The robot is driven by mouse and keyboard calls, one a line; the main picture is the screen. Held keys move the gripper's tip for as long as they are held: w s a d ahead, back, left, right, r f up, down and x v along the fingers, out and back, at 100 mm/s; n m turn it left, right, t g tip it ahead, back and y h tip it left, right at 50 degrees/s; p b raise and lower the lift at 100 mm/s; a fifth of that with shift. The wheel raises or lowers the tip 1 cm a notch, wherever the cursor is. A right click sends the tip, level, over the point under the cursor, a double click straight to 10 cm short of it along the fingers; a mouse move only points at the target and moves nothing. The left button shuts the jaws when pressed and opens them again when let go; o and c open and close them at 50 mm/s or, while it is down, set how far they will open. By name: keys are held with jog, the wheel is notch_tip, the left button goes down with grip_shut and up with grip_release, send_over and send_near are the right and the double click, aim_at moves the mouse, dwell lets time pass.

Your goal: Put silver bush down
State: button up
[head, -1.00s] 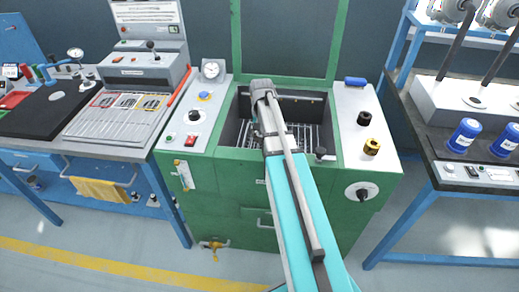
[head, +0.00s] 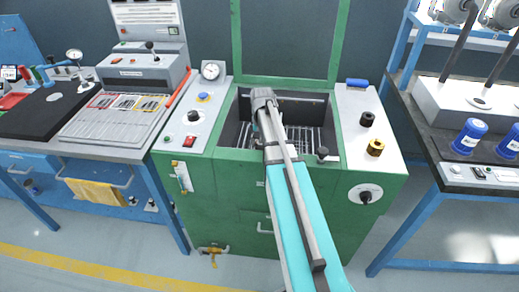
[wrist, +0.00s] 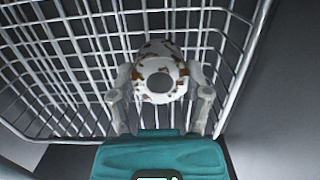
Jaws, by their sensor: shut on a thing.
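In the wrist view, the silver bush (wrist: 160,55) is pale with brown dirt patches and a dark round centre. My gripper (wrist: 160,90) is shut on it, with one finger on each side. The bush is over the wire basket (wrist: 60,65), towards its near edge; I cannot tell whether it touches the wires. In the head view, the basket (head: 308,138) lies inside the open tank of the green washer (head: 230,195). My arm reaches into the tank and hides the bush and most of the gripper there.
The left deck carries a gauge (head: 210,71) and a red switch (head: 189,141). The tank walls surround the basket closely.

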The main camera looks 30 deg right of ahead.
jog(key=shift+f+b, duration=0.75)
jog(key=shift+f, duration=0.3)
jog(key=shift+f, duration=0.15)
jog(key=o, duration=1.3)
jog(key=shift+o, duration=0.2)
jog(key=shift+r, duration=0.2)
jog(key=r+p, duration=0.8)
jog(key=w+r+p, duration=0.1)
jog(key=r+p, duration=0.3)
jog(key=shift+w+d, duration=0.1)
jog(key=shift+d, duration=0.3)
